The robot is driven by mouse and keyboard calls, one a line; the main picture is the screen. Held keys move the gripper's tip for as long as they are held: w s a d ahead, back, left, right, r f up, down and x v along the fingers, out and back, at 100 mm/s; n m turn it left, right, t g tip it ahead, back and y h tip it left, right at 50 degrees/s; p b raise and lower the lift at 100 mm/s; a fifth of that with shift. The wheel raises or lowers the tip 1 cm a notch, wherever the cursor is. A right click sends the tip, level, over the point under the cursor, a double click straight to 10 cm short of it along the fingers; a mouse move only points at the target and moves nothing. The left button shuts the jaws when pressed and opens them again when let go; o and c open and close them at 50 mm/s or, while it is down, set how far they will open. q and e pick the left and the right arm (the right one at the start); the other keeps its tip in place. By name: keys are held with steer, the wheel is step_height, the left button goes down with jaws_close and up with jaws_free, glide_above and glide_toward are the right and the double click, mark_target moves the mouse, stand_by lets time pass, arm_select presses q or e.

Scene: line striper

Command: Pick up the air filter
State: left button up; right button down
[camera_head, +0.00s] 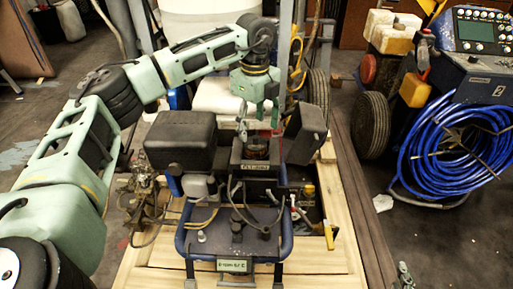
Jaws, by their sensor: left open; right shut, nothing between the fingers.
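The air filter appears to be the dark round piece (257,148) seated in the open black housing (255,172) on top of the machine, at the middle of the view. A label is on the housing's front. My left gripper (258,122) points down just above the round piece, with its fingers apart and nothing between them. I cannot tell whether the fingertips touch it. My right gripper (404,275) shows only as a small shut tip at the bottom right edge, far from the housing.
A black box-shaped part (305,132) stands tilted right of the housing, and a black engine cover (181,138) is close on its left. The machine's blue frame (183,235) stands on a wooden pallet (145,270). A coiled blue hose (455,140) hangs on equipment at right.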

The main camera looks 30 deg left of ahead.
mark_target(255, 137)
arm_select(q)
steer(key=shift+f, duration=0.35)
steer(key=f, duration=0.2)
steer(key=f+b, duration=0.1)
steer(key=f, duration=0.1)
steer(key=shift+s+a+f+b, duration=0.1)
steer(key=shift+s+b, duration=0.1)
steer(key=shift+b, duration=0.1)
steer(key=shift+f, duration=0.2)
steer(key=c, duration=1.2)
arm_select(e)
steer(key=w+a+r+t+y, duration=0.1)
steer(key=w+r+t, duration=0.3)
steer(key=r, duration=0.4)
steer(key=shift+a+t+y, duration=0.3)
steer(key=shift+a+t, duration=0.1)
steer(key=shift+a, duration=0.1)
arm_select(q)
steer(key=shift+r, duration=0.1)
